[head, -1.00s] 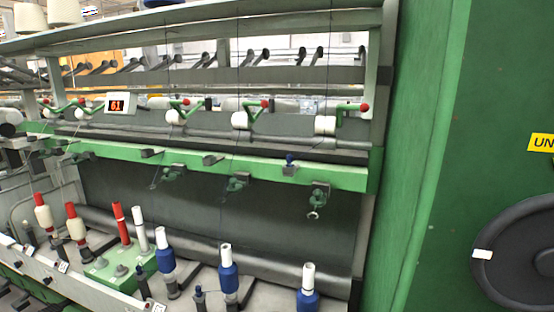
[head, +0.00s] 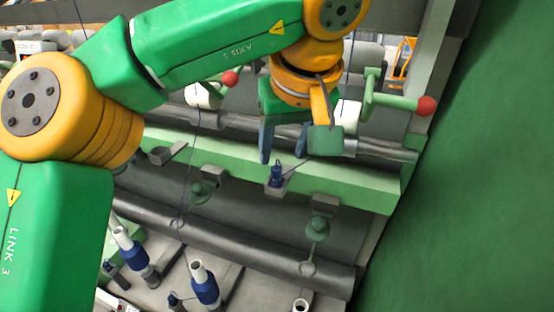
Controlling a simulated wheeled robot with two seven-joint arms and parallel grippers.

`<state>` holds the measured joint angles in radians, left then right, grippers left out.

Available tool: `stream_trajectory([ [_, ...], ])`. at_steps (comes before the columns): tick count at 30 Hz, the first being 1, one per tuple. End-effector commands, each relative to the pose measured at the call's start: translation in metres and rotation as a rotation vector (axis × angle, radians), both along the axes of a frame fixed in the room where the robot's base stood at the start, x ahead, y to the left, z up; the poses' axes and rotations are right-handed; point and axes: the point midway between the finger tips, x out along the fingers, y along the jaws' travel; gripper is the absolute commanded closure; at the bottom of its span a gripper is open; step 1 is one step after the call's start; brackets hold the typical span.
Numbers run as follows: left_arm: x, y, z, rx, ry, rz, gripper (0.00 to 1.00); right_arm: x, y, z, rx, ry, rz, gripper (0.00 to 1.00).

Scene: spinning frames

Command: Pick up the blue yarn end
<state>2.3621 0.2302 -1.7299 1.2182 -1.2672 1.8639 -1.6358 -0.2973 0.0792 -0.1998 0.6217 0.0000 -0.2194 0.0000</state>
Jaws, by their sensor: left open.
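The blue yarn end (head: 277,174) is a small dark blue piece standing in a grey holder (head: 275,189) on the front of the green rail. A thin dark strand seems to run from it up to the right. My left gripper (head: 284,154) reaches in from above, its two grey-blue fingers pointing down and apart. The fingertips are just above the blue yarn end in the picture. Whether they touch it I cannot tell. Nothing shows between the fingers. My right gripper is not in view.
The green rail (head: 350,182) runs across below the gripper. A green lever with a red ball (head: 426,106) stands to the right, and a hook guide (head: 317,230) hangs below. Blue yarn bobbins (head: 205,287) stand at the bottom. A green panel (head: 480,200) closes off the right.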

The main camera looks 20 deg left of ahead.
Motion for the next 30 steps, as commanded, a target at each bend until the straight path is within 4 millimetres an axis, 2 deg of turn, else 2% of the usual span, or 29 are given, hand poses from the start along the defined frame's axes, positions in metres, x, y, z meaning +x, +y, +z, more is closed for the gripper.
stream_trajectory([
  [9, 0.018, 0.016, -0.049, -0.006, 0.003, -0.002, 0.44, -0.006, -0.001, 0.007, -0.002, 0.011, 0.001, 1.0],
  [16, 0.019, 0.017, -0.052, -0.009, 0.002, -0.001, 0.44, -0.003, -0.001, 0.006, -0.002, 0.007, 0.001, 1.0],
  [22, 0.019, 0.016, -0.052, -0.01, 0.002, -0.002, 0.97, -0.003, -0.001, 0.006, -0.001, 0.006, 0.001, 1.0],
  [23, 0.019, 0.016, -0.052, -0.01, 0.002, -0.002, 1.0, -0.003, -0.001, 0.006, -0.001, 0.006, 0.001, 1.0],
  [30, 0.019, 0.016, -0.052, -0.01, 0.002, -0.002, 1.0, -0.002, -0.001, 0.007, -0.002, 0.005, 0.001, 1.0],
])
